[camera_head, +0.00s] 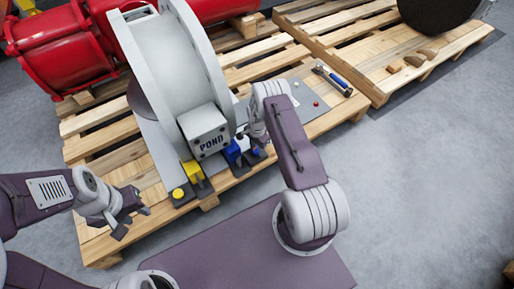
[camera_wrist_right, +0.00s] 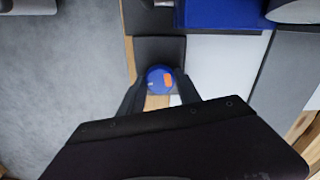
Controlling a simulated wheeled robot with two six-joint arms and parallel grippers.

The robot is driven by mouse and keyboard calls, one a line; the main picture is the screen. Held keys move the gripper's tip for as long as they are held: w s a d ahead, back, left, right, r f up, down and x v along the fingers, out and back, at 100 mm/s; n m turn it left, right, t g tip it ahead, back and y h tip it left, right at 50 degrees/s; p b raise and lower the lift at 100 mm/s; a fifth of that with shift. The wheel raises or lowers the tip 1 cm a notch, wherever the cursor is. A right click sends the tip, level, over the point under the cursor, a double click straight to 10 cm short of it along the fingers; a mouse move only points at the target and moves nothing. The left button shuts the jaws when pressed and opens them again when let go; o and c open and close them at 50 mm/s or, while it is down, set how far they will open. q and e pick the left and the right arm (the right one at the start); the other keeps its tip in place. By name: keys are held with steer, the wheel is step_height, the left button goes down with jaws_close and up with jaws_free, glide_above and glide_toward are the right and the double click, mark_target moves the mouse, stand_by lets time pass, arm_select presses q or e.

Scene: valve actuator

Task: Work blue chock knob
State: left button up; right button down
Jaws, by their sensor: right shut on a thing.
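The blue chock (camera_head: 234,152) sits on the pallet beside the grey valve actuator marked POND. In the right wrist view, its round blue knob (camera_wrist_right: 155,75) has an orange mark and stands between my fingers. My right gripper (camera_wrist_right: 159,88) is shut on this knob; in the head view it reaches down at the blue chock, and the knob is mostly hidden there. My left gripper (camera_head: 134,217) is open and empty, over the pallet's near left edge and apart from the chocks.
A yellow chock (camera_head: 196,178) with a yellow knob (camera_head: 178,193) stands left of the blue one. The large grey actuator (camera_head: 170,60) rises behind. A hammer (camera_head: 333,80) lies on the pallet at right. Grey floor (camera_head: 430,180) is clear at right.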

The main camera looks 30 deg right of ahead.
mark_target(257, 150)
steer(key=shift+m, duration=0.3)
stand_by(0.4)
steer(key=c, duration=0.8)
jaws_free()
steer(key=shift+c, duration=0.2)
step_height(257, 150, up, 5)
steer(key=p, duration=0.4)
steer(key=shift+s+r, duration=0.1)
steer(key=shift+r, duration=0.1)
steer(key=s+d+r+p, duration=0.2)
steer(key=s, duration=0.3)
steer(key=s+d+r+p, duration=0.3)
steer(key=s, duration=0.2)
steer(key=shift+d+r+p, duration=0.25)
steer(key=shift+r+p, duration=0.05)
